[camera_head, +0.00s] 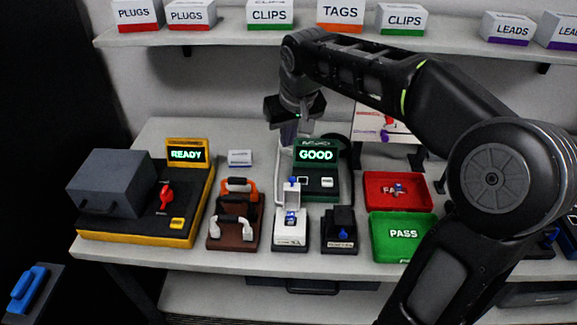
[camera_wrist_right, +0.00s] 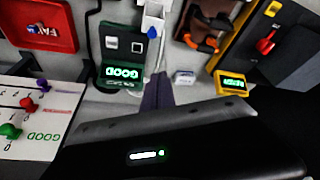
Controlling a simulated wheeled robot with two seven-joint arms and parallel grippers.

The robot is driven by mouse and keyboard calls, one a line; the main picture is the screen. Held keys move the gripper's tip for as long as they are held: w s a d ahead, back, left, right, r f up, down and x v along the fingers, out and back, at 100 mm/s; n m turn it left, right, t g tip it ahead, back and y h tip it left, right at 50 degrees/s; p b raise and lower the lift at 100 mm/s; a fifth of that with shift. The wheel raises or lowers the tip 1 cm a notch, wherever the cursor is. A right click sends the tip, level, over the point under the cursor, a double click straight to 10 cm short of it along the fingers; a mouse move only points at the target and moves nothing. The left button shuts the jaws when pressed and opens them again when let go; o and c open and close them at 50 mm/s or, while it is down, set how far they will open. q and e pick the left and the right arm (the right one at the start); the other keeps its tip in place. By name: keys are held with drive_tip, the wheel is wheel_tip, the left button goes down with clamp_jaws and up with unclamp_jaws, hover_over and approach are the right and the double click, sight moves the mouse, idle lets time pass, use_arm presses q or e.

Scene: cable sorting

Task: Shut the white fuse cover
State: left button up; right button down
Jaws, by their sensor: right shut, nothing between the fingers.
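A white fuse fixture (camera_head: 290,232) stands near the front of the table with a blue part (camera_head: 291,218) in it. Its white cover (camera_head: 292,195) stands up at the back, open, with a small blue knob at its top edge. In the right wrist view the white cover (camera_wrist_right: 153,18) shows at the top, with the blue knob (camera_wrist_right: 153,33) nearest the fingers. My right gripper (camera_head: 289,134) is above and behind the fixture, apart from the cover, its fingers together and empty. The fingers (camera_wrist_right: 158,92) also show in the wrist view. My left gripper is out of view.
A green tester (camera_head: 318,189) reading GOOD stands just behind and right of the cover. A black fixture (camera_head: 340,238) is right of the white one, and a brown rack (camera_head: 222,238) with handled tools is left. Red (camera_head: 375,205) and green trays (camera_head: 385,250) lie further right.

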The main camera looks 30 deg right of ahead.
drive_tip(key=p, duration=0.2)
hover_over(292, 193)
drive_tip(key=w+d, duration=0.1)
drive_tip(key=w, duration=0.4)
wheel_tip(292, 193, down, 9)
drive_tip(key=s, duration=0.1)
drive_tip(key=s+p, duration=0.1)
drive_tip(key=s, duration=0.1)
drive_tip(key=shift+s+a, duration=0.2)
drive_tip(key=shift+a, duration=0.2)
